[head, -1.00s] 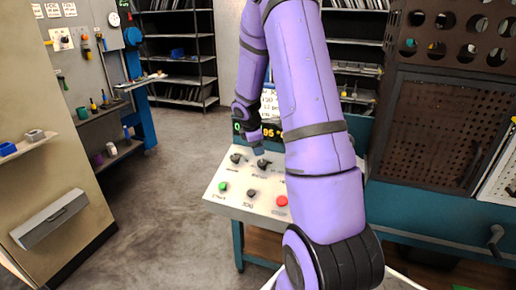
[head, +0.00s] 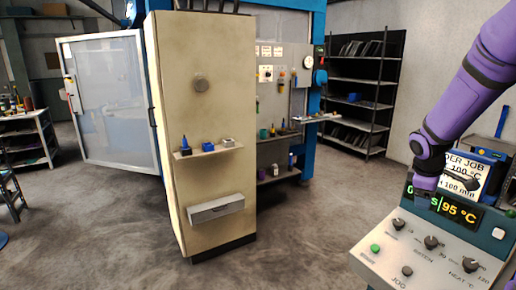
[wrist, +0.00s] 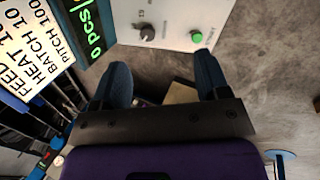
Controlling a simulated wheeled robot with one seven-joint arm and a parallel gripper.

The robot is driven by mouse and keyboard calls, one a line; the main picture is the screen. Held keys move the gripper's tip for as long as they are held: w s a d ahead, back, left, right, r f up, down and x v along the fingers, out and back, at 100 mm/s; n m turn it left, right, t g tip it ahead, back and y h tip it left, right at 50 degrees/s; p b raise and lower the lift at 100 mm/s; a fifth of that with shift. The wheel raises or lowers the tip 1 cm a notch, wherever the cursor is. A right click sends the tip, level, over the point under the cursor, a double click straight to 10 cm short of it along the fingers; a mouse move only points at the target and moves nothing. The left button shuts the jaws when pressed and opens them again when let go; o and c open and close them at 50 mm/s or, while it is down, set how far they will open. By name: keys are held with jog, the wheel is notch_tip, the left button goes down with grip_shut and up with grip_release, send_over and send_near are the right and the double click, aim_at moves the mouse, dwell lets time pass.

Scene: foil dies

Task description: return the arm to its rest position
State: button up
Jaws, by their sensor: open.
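My purple arm (head: 470,100) comes in from the top right of the head view. It bends down at a dark joint to my gripper (head: 424,190), in front of the control panel's display. In the wrist view my gripper (wrist: 162,72) has its two dark blue fingers wide apart. Nothing is held between them, and the floor and panel edge show past them. The head view is too small to show the fingertips clearly.
The white control panel (head: 395,258) has knobs, a green button (head: 375,248) and a lit display (head: 460,211) close to my gripper. A job sign (head: 462,175) stands behind. A beige cabinet (head: 195,100) stands left of centre. Open grey floor (head: 300,230) lies between.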

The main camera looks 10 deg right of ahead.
jog(key=s+a+r+m+t+y, duration=0.1)
jog(key=s+a+r+m, duration=0.2)
jog(key=s+a+r, duration=0.5)
jog(key=s+a+r+m+t+y, duration=0.1)
jog(key=s+a+r+m+t, duration=0.15)
jog(key=s+a+r, duration=0.6)
jog(key=s+a+m+y, duration=0.2)
jog(key=s+a, duration=0.4)
jog(key=a, duration=0.1)
jog(key=shift+s+a, duration=0.35)
jog(key=shift+s, duration=0.05)
